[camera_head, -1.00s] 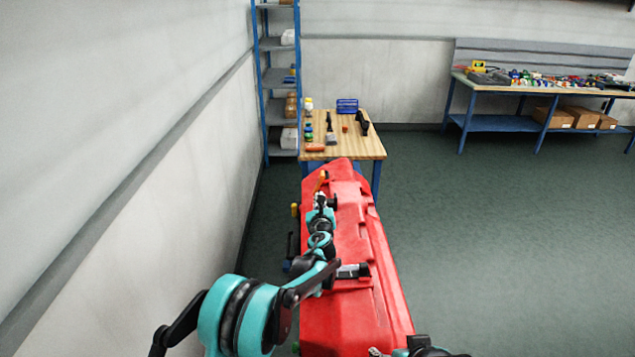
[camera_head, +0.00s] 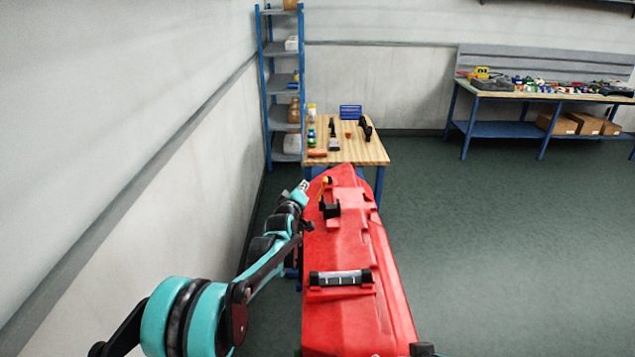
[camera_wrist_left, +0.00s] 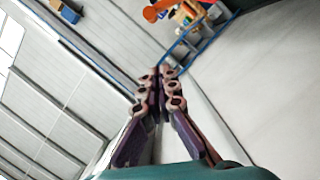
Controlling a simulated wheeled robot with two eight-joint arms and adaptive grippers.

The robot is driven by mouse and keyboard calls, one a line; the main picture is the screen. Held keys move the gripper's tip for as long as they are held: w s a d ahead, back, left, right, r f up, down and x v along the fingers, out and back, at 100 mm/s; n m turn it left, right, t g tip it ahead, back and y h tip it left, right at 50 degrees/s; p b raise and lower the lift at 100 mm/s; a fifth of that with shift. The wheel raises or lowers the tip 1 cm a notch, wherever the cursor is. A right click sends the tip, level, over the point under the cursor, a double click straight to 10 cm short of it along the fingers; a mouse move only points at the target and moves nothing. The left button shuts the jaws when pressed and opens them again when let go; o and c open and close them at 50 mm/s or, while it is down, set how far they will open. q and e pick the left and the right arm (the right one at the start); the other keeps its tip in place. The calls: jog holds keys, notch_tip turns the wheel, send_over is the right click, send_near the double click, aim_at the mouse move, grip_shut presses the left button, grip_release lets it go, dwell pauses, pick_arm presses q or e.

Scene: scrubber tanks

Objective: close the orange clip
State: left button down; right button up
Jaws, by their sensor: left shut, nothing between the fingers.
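The red scrubber tank (camera_head: 345,240) lies lengthwise in front of me. The small orange clip (camera_head: 326,181) is at its far end, near the top left edge. An orange piece, probably the same clip, shows at the top of the left wrist view (camera_wrist_left: 160,9), ahead of the fingertips. My left gripper (camera_head: 304,186) is just left of the clip, beside the tank's left edge, and looks apart from it. Its fingers are together with nothing between them, as the left wrist view (camera_wrist_left: 162,73) shows. The clip is too small to tell if it is open. My right gripper is out of view.
A black bracket (camera_head: 330,209) and a clear tube in black holders (camera_head: 341,278) sit on the tank. A wooden table (camera_head: 362,152) with tools stands beyond it. The wall (camera_head: 150,190) is close on the left. Open floor (camera_head: 490,240) lies to the right.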

pick_arm(q)
jog(key=w, duration=0.1)
jog(key=b, duration=0.3)
send_over(322, 190)
jog(key=a, duration=0.3)
notch_tip(322, 190, down, 3)
jog(key=shift+s+d+f, duration=0.3)
jog(key=shift+s+d, duration=0.15)
jog(key=shift+d, duration=0.3)
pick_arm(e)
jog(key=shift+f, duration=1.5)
